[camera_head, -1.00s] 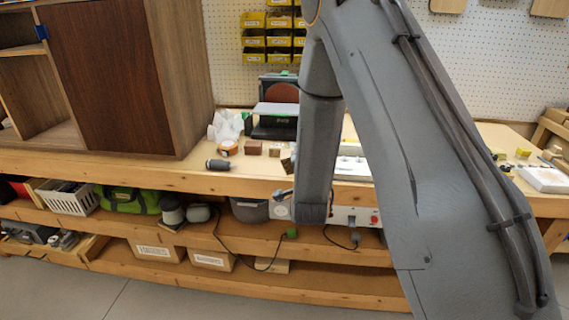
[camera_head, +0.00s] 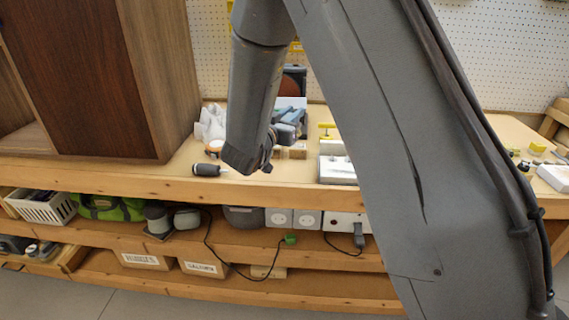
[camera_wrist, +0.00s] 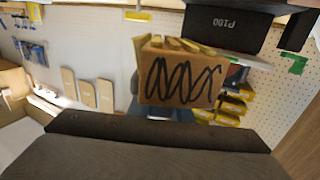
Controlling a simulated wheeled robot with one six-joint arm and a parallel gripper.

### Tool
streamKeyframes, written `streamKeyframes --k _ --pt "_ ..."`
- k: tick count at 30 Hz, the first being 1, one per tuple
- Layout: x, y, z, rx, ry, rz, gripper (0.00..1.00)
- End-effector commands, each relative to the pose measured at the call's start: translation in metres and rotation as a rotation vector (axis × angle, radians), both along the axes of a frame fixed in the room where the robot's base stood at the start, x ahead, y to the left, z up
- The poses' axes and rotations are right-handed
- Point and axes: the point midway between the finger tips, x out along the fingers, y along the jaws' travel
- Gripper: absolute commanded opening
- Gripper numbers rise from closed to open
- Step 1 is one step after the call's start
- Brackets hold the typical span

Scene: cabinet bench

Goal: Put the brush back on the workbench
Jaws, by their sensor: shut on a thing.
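My gripper (camera_head: 288,128) is at the end of my arm, low over the back of the workbench (camera_head: 95,172), in front of the dark sanding machine. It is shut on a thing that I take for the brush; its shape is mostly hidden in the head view. In the wrist view a wide dark form fills the bottom, and I cannot make out bristles or a handle. A brown block with black wavy lines (camera_wrist: 180,80) is close ahead in the wrist view. No other brush shows.
A brown cabinet (camera_head: 85,75) stands on the bench at left. A dark-handled tool (camera_head: 207,169) lies near the front edge. A white tray (camera_head: 337,170) and small blocks (camera_head: 297,152) are right of my wrist. A dark block marked P100 (camera_wrist: 227,27) shows in the wrist view.

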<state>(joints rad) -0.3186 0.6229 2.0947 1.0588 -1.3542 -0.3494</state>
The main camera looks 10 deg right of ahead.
Motion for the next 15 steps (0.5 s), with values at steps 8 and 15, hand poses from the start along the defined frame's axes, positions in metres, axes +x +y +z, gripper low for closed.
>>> streamKeyframes --k 8,15 --pt "-0.001 -0.001 -0.04 -0.014 0.015 -0.011 0.0" --pt "-0.001 0.0 -0.063 -0.012 0.012 -0.009 0.0"
